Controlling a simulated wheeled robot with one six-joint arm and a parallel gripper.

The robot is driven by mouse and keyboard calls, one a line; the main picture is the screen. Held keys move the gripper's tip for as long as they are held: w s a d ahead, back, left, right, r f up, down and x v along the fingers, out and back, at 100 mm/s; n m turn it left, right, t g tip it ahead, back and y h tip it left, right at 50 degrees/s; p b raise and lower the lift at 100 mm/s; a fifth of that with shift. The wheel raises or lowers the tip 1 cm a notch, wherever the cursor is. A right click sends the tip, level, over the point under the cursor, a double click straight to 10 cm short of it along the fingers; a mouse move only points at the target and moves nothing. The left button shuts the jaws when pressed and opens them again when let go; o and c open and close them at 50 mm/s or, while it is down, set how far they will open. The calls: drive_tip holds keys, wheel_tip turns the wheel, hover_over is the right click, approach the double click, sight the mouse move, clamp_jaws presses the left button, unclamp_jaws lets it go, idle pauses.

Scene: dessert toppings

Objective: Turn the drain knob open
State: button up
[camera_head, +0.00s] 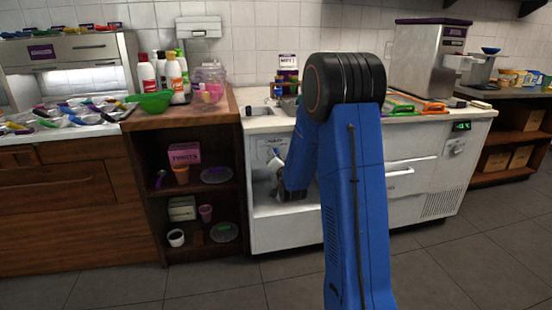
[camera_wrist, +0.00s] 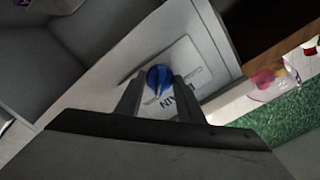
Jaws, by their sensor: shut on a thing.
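The drain knob (camera_wrist: 159,78) is blue and shows between my fingertips in the wrist view. It sits on a pale plate (camera_wrist: 190,62) with dark lettering that ends in "AIN". My gripper (camera_wrist: 158,90) is shut on the knob, one finger on each side. In the head view my blue arm reaches down to the open recess of the white counter unit (camera_head: 285,225), and my gripper is partly seen there. The knob itself is hidden in that view.
A brown open shelf (camera_head: 245,190) with cups and boxes stands just left of the white unit. Grey floor (camera_head: 220,290) is free in front.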

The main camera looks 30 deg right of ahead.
idle(0.4)
drive_tip(key=o, duration=1.1)
drive_tip(key=shift+c, duration=0.2)
drive_tip(key=shift+s, duration=0.1)
